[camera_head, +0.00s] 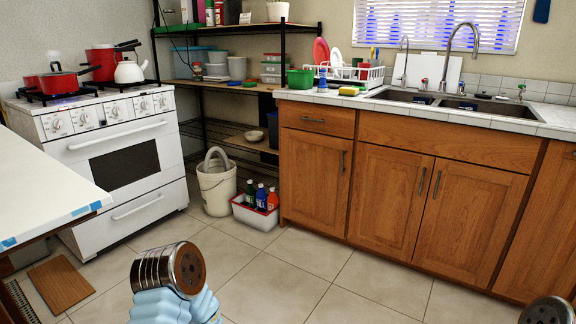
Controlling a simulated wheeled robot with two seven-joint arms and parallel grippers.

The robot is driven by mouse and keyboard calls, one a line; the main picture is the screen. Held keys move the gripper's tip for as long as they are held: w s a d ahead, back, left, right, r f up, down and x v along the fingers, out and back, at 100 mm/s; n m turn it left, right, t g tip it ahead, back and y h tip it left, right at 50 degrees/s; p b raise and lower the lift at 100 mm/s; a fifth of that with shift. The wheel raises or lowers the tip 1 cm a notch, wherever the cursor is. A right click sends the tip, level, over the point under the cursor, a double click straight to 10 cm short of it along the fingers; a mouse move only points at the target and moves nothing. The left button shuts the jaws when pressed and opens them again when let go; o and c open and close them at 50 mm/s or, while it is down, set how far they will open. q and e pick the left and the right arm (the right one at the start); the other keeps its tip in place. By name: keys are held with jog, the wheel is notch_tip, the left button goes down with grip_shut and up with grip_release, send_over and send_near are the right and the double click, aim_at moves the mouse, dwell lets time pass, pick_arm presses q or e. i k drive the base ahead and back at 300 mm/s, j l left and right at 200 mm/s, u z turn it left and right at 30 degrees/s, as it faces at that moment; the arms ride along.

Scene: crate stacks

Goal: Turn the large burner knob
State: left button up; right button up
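A white stove (125,160) stands at the left, with a row of several round knobs along its upper front panel. The leftmost knob (57,124) is near the panel's left end, and another knob (142,104) is near its right end. At this size I cannot tell which one is the large burner knob or how the knobs are turned. Parts of my arms show at the bottom centre and bottom right corner, well apart from the stove. No gripper fingers are visible, so both grippers are out of view.
Red pots (57,82) and a white kettle (129,71) sit on the stove top. A white table (45,190) juts in at the left, near the stove's front. A bucket (217,187) and a bottle bin (254,215) stand right of the stove. The tiled floor (310,255) has free room.

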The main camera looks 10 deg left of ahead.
aim_at(59, 124)
jog(key=i+u, duration=0.35)
jog(key=u, duration=0.15)
jog(key=i+l+u, duration=0.1)
jog(key=i+u, duration=0.2)
jog(key=u, duration=0.15)
jog(key=i+l+u, duration=0.2)
jog(key=u, duration=0.3)
jog(key=i+l+u, duration=0.3)
jog(key=u, duration=0.15)
jog(key=i+l+u, duration=0.45)
